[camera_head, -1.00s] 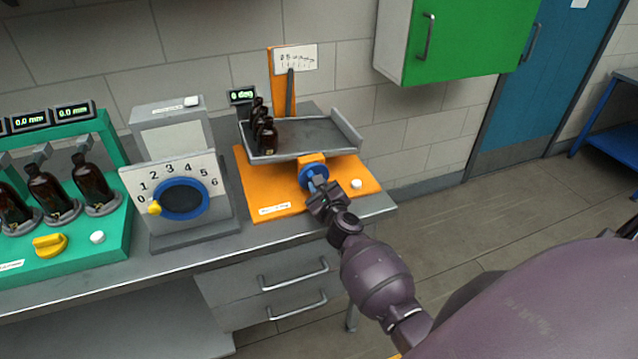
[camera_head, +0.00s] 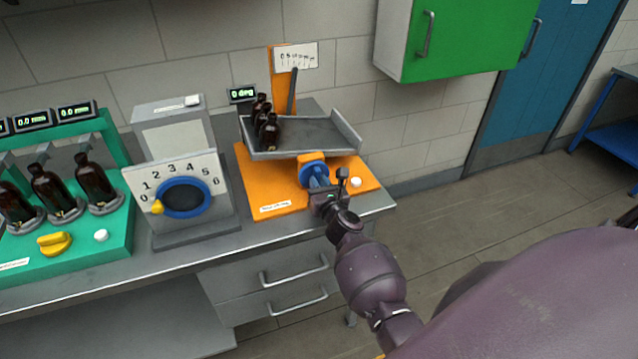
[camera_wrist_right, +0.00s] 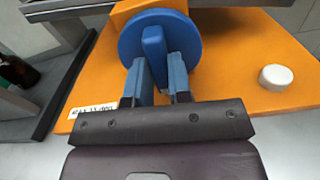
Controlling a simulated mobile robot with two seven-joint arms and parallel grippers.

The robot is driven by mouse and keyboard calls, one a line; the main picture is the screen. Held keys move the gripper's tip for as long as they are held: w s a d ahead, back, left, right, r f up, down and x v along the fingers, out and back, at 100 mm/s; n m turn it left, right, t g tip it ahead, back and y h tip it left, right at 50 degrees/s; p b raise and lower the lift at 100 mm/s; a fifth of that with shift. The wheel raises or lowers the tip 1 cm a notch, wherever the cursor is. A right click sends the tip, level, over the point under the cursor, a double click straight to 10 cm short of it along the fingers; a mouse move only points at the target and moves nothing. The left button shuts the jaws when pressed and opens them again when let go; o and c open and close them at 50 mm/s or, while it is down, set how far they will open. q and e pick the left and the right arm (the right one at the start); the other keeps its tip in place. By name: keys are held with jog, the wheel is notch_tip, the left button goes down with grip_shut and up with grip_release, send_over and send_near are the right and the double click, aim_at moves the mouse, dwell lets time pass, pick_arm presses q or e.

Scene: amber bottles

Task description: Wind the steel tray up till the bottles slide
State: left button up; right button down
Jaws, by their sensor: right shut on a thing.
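The steel tray (camera_head: 310,136) sits on the orange stand (camera_head: 262,194), slightly tilted. Several amber bottles (camera_head: 268,128) stand in a row at its left end. A blue knob (camera_head: 312,172) is on the front of the stand; it also shows in the right wrist view (camera_wrist_right: 130,40). My right gripper (camera_head: 320,187) is at the knob. In the right wrist view its two blue fingers (camera_wrist_right: 161,75) are shut on the knob's raised grip bar. The small display (camera_head: 242,93) seems to read 0 deg. My left gripper is not in view.
A white button (camera_head: 356,182) is on the orange base, right of the knob. To the left stand a grey dial box (camera_head: 170,227) and a green rig (camera_head: 120,240) with more bottles. A green cabinet (camera_head: 455,40) hangs above at the right.

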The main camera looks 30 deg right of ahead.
dwell(0.4)
jog(key=c, duration=1)
grip_release()
jog(key=shift+c, duration=0.2)
jog(key=shift+s, duration=0.1)
jog(key=v, duration=1)
jog(key=shift+s, duration=0.25)
jog(key=shift+a, duration=0.15)
